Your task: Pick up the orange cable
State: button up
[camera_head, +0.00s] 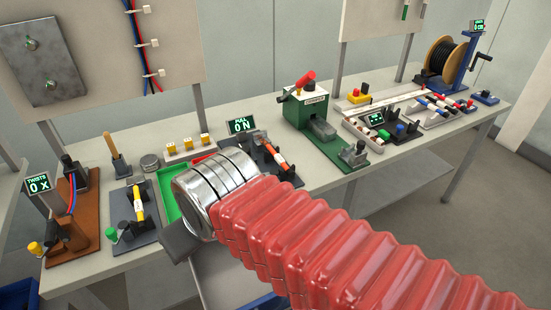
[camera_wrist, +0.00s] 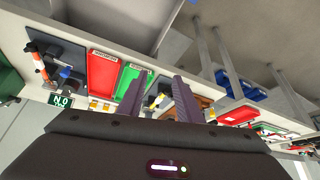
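An orange piece with white and dark bands (camera_head: 278,158), which may be the orange cable, lies on a dark fixture beside the "PULL 0 N" display. It also shows at the upper left of the wrist view (camera_wrist: 38,64). My gripper (camera_wrist: 156,84) is open, its two dark fingers spread and nothing held between them. It is well away from the orange piece. A yellow, black-ended piece (camera_wrist: 157,101) shows beyond the fingers; in the head view it sits on a dark fixture (camera_head: 139,204). My arm hides part of the bench in the head view.
A red tray (camera_wrist: 102,76) and a green tray (camera_wrist: 131,82) lie side by side. A green machine with a red handle (camera_head: 308,108) stands mid-bench. A spool of black cable (camera_head: 440,58) is far right. The "PULL" display (camera_head: 240,125) stands upright behind its fixture.

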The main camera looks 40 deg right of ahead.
jog(key=shift+o, duration=0.6)
jog(key=shift+w+d, duration=0.3)
jog(key=shift+d, duration=0.1)
jog(key=w+d+f+m+t+h, duration=0.1)
jog(key=w+d+m+t+h, duration=0.15)
jog(key=w+d, duration=0.7)
jog(key=w+d+f+m+t+h, duration=0.15)
jog(key=d+h, duration=0.25)
jog(key=d, duration=1.2)
jog(key=d+f, duration=0.4)
jog(key=d, duration=0.4)
jog(key=t+y, duration=0.2)
jog(key=t, duration=0.1)
send_near(280, 157)
jog(key=s+r, duration=0.2)
jog(key=s, duration=0.1)
jog(key=shift+s+a+f, duration=0.2)
jog(key=shift+a+f, duration=0.05)
jog(key=shift+f, duration=0.05)
jog(key=shift+x, duration=4.3)
jog(key=shift+w+a, duration=0.1)
jog(key=shift+a, duration=0.1)
